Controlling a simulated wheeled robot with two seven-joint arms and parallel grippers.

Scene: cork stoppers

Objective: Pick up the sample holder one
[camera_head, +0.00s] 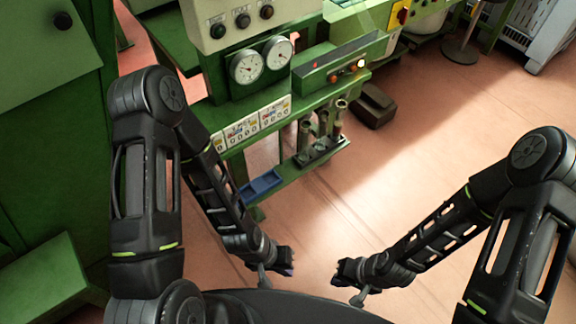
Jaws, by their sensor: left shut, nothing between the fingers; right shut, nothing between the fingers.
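Several upright sample holders stand in a row on the low shelf of the green machine in the head view: a left one (304,135), a middle one (323,124) and a right one (339,117). I cannot tell which of them is number one. My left gripper (285,264) is low in front of the shelf, shut and empty, well apart from the holders. My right gripper (343,272) is also shut and empty, to the right of the left one and below the holders in the picture. Neither gripper touches anything.
A blue tray (261,185) lies at the left end of the shelf (290,172). Two round gauges (263,60) and a green box with lights (336,68) sit above. A dark block (373,106) lies on the floor. The floor (410,140) to the right is open.

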